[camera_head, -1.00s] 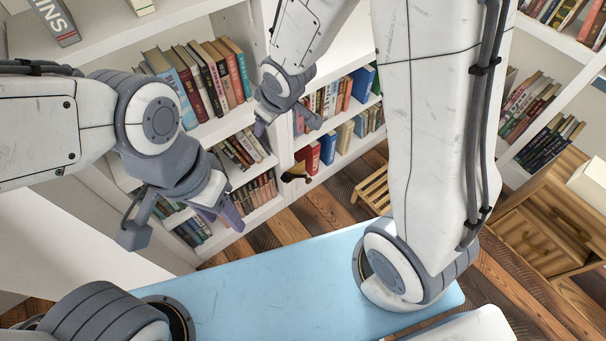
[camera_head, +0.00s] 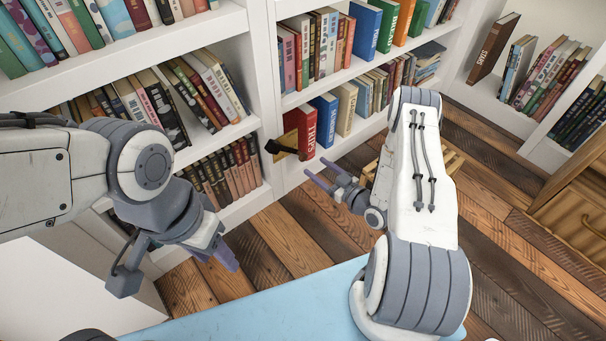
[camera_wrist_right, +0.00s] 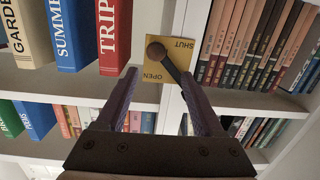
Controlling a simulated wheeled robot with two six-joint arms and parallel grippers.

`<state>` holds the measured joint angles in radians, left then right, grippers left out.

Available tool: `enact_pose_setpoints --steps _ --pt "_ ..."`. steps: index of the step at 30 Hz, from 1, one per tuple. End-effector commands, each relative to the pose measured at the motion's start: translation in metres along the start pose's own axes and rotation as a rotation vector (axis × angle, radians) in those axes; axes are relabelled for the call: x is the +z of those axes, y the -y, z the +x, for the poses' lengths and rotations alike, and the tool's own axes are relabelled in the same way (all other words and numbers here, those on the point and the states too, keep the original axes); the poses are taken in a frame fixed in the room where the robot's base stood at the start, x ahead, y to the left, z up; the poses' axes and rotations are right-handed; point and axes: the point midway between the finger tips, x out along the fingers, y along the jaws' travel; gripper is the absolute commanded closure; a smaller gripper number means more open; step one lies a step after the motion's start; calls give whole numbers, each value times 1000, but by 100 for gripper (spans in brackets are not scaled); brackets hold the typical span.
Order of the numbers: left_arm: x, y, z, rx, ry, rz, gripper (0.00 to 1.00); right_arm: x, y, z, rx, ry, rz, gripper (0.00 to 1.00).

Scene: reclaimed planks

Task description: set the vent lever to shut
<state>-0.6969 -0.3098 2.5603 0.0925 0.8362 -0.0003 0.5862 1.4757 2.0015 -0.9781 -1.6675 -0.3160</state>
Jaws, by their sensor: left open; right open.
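The vent lever (camera_head: 283,150) is a dark bar on a small tan plate (camera_head: 298,119), on the bookcase upright beside the red TRIPS book. In the right wrist view the plate (camera_wrist_right: 182,26) reads SHUT at upper right and OPEN at lower left. There the lever (camera_wrist_right: 172,67) runs from a round brown knob down and right, towards neither word clearly; its lower end meets the right-hand finger in the picture. My right gripper (camera_head: 318,170) is open, in front of and just right of the lever; contact cannot be told. My left gripper (camera_head: 220,258) is open and empty, lower left.
Books fill the white bookcase shelves (camera_head: 262,203) around the plate. A light blue surface (camera_head: 260,300) lies below my arms. A wooden slatted stool (camera_head: 449,160) is partly hidden behind my right arm. A wooden cabinet (camera_head: 575,215) stands at right. Plank floor is open between.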

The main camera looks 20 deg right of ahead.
Motion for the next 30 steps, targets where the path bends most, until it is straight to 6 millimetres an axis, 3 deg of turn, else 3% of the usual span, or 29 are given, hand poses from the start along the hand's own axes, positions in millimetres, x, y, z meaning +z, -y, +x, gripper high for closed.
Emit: enact_pose_setpoints --steps 1,5,8,21,30 --pt "1 1 16 0 -1 0 50 19 -1 -7 19 -30 17 31" --pt "1 2 23 0 -1 0 50 26 -3 -16 41 -82 36 31" --pt "1 2 27 0 -1 0 50 27 -3 -11 43 -94 38 31" --pt "3 5 67 0 -1 0 50 20 -5 65 40 -96 37 31" --pt "4 5 75 0 -1 0 50 15 -7 87 43 -92 40 31"
